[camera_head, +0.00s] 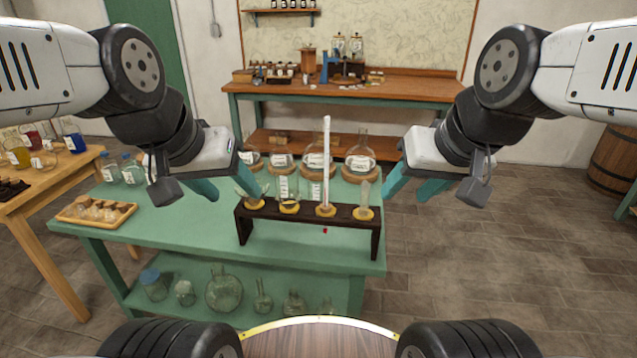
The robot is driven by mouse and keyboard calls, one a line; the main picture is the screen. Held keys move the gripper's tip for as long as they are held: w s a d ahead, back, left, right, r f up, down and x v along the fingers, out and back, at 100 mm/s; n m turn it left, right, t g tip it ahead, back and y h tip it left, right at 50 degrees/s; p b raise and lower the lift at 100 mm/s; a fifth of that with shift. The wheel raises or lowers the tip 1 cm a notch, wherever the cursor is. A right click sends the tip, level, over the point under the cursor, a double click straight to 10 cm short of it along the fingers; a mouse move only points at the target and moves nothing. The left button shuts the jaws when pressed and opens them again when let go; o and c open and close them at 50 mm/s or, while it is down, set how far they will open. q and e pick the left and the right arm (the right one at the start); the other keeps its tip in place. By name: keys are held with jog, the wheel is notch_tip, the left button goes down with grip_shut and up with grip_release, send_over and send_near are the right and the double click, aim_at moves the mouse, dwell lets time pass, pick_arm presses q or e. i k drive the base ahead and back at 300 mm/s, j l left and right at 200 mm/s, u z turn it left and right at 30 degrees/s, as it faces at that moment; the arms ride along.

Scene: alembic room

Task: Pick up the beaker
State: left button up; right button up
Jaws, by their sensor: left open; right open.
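A dark wooden rack (334,224) stands at the front of the green table (190,245). Clear glass vessels stand in its cork-coloured rings, one with a tall white rod (326,150) rising from it. Several labelled round flasks (361,157) on cork rings stand behind the rack. I cannot tell for sure which glass piece is the beaker; a labelled glass vessel (283,188) stands in the rack. My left gripper (236,197) is open and empty at the rack's left end. My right gripper (406,198) is open and empty, just right of the rack.
A wooden tray (70,215) with small items and blue-capped bottles (131,170) are on the green table's left side. Its lower shelf holds several glass flasks (224,291). A wooden side table (60,187) stands left, a workbench (405,92) behind.

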aim_at(316, 181)
jog(key=i, duration=0.4)
jog(key=i+l+u, duration=0.1)
jog(key=i, duration=0.35)
